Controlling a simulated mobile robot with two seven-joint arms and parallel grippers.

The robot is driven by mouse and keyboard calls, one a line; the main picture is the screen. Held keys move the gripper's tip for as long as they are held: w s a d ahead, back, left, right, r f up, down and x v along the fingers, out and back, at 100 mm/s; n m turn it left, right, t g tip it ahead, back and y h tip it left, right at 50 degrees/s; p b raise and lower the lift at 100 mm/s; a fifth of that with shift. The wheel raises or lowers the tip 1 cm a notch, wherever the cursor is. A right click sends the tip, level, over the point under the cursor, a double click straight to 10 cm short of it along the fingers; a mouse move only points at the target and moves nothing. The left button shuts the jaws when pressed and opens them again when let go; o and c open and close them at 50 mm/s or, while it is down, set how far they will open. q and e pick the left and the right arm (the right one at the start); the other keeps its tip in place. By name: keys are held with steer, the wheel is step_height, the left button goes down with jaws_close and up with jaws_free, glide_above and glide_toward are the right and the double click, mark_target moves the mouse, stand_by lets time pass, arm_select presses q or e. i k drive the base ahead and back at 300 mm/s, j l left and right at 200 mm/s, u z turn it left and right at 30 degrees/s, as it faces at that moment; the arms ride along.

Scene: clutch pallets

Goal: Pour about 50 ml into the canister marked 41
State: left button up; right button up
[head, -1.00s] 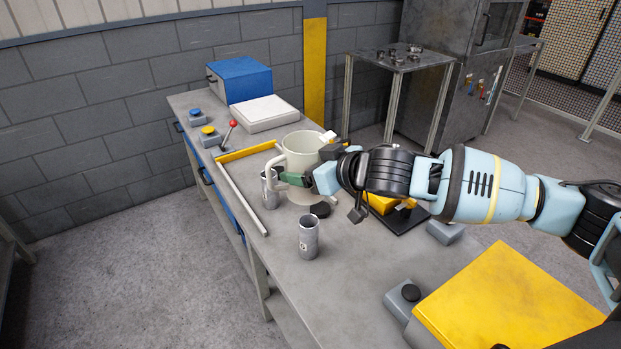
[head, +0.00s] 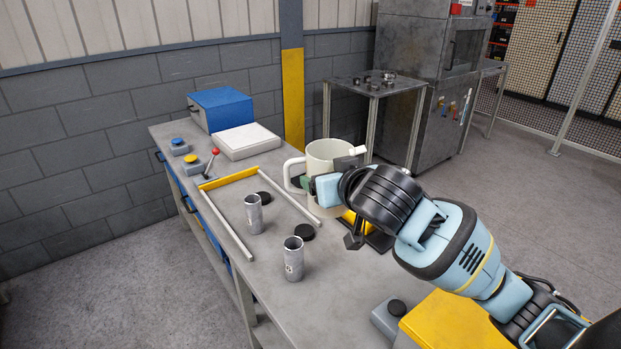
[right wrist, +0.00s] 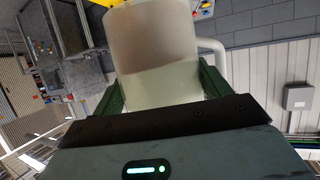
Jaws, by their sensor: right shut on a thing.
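A pale cream jug (head: 327,160) with a side handle is upright behind and right of the two canisters. My right gripper (head: 310,186) is shut on it; the jug also fills the top middle of the right wrist view (right wrist: 152,45), between the green fingers. Whether its base touches the table is hidden. Two open grey metal canisters stand upright: a rear one (head: 254,215) and a front one (head: 293,260). Each has a small pale mark, too small to read. Their insides are too dark to show any liquid. My left gripper is not in view.
Black discs lie beside the rear canister (head: 265,197) and the front canister (head: 304,231). A yellow-and-grey rail frame (head: 238,178) lies around the rear canister. A red-knobbed lever (head: 212,157), white plate (head: 248,141) and blue box (head: 219,108) stand at the back. A yellow box (head: 448,322) is front right.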

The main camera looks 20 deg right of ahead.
mark_target(254, 211)
steer(key=j+u, duration=0.15)
steer(key=u, duration=0.3)
steer(key=j+u, duration=0.1)
steer(key=u, duration=0.35)
steer(key=j+u, duration=0.1)
steer(key=u, duration=0.35)
steer(key=i+u, duration=0.15)
steer(key=u, duration=0.3)
steer(key=j+u, duration=0.1)
steer(key=u, duration=0.35)
steer(key=i+z, duration=0.15)
steer(key=z, duration=0.2)
steer(key=i+z, duration=0.2)
steer(key=z, duration=0.15)
steer(key=i+z, duration=0.15)
steer(key=z, duration=0.2)
steer(key=i+z, duration=0.15)
steer(key=z, duration=0.25)
steer(key=i+z, duration=0.15)
steer(key=z, duration=0.2)
steer(key=i+z, duration=0.15)
steer(key=z, duration=0.25)
steer(key=i+z, duration=0.15)
steer(key=z, duration=0.2)
